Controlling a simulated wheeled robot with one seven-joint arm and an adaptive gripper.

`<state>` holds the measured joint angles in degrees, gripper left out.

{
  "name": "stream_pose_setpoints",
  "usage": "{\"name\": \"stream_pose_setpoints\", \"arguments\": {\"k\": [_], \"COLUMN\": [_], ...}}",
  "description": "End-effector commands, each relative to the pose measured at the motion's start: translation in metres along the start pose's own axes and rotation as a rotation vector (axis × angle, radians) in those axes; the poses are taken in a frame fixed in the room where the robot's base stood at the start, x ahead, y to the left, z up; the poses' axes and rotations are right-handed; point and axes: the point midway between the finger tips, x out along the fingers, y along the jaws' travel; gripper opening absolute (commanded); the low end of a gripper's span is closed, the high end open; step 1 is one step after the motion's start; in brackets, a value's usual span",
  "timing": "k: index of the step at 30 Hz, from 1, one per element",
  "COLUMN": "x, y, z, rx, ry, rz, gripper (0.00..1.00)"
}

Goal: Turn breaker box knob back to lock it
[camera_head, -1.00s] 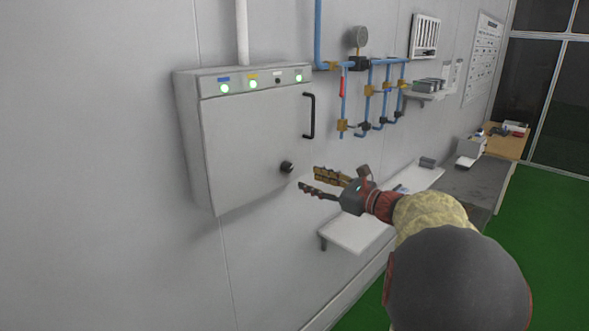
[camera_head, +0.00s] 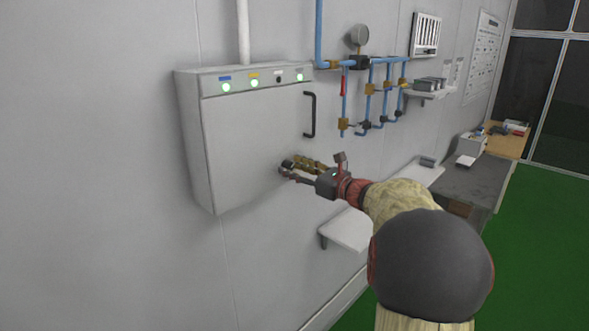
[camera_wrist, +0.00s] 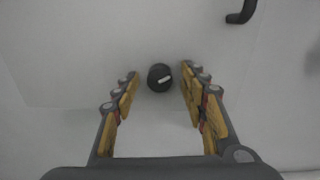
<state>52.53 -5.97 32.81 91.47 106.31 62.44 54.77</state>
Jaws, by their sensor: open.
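The breaker box (camera_head: 245,140) is a light grey wall cabinet with its door shut. Its black round knob (camera_head: 288,165) sits low on the right part of the door, partly hidden by my gripper in the head view. In the wrist view the knob (camera_wrist: 160,77) shows a white mark that lies nearly level, tilted slightly up to the right. My gripper (camera_head: 287,170) is open, with its fingertips at the knob. In the wrist view my gripper (camera_wrist: 159,76) has a yellow-padded finger on each side of the knob, with a gap on both sides.
A black door handle (camera_head: 310,115) stands out above the knob. Green lights (camera_head: 254,83) line the top panel. Blue pipes (camera_head: 370,95) with a gauge run along the wall to the right. A white shelf (camera_head: 350,229) sits below my arm.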

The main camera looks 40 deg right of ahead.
Motion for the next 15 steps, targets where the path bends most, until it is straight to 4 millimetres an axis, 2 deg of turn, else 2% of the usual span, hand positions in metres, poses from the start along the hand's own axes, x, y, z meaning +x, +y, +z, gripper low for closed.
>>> {"name": "stream_pose_setpoints", "arguments": {"k": [4, 15], "x": [-0.0001, -0.0003], "y": [0.0, 0.0001], "z": [0.0, 0.0001], "rx": [0.0, -0.001], "ry": [0.0, 0.0], "rz": [0.0, 0.0], "gripper": [0.43, 0.22]}}
